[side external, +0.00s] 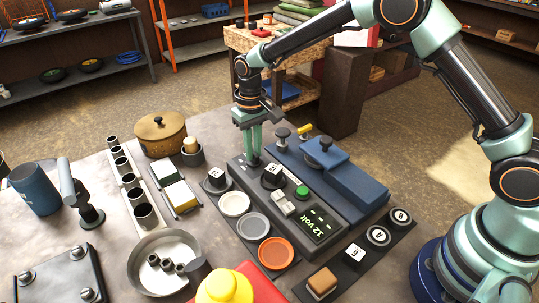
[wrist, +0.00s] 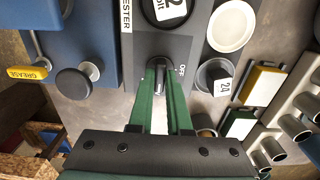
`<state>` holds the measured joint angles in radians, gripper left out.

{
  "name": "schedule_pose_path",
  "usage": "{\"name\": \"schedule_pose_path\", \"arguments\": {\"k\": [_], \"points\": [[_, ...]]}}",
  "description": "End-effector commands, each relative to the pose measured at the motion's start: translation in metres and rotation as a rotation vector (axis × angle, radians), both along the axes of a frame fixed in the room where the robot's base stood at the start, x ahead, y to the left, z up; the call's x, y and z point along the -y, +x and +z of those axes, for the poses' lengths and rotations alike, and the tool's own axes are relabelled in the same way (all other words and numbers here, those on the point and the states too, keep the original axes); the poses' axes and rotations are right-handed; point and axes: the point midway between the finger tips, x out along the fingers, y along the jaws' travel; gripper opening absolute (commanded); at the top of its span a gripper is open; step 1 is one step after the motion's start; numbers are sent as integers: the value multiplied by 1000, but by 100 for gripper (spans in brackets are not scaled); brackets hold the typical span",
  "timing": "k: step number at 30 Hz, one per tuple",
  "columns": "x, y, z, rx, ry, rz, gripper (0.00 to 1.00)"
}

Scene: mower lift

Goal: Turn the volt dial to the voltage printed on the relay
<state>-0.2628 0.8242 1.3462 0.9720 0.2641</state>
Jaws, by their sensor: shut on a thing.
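The dark tester (side external: 237,167) lies on the table, and its lit screen (side external: 312,227) reads "12 volt". A relay with a white top (side external: 272,174) sits in the tester; in the wrist view its white face (wrist: 170,8) shows a "2", the rest cut off by the frame edge. My gripper (side external: 254,158) points down at the tester's far left end. In the wrist view my gripper (wrist: 159,82) is shut on a small dark knob, apparently the volt dial (wrist: 159,66), beside the word "OFF". The fingers partly hide the dial.
A green button (side external: 302,191) is on the tester. A blue device (side external: 345,180) lies close along its right side. Several dishes, including an orange one (side external: 276,252), stand at its left. Another relay (wrist: 222,86) marked "24" sits in a grey dish. A brass pot (side external: 160,137) stands behind.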

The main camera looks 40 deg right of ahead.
Motion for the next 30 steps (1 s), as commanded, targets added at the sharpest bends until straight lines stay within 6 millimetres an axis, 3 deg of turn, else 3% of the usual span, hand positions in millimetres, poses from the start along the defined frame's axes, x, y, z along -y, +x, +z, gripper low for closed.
{"name": "schedule_pose_path", "arguments": {"k": [7,8,9,10,22,30], "points": [[0,1,2,4,1,1,0],[0,1,2,4,1,1,24],[0,1,2,4,1,1,39],[0,1,2,3,1,1,46],[0,1,6,2,1,1,46],[0,2,52,8,2,1,46]]}}
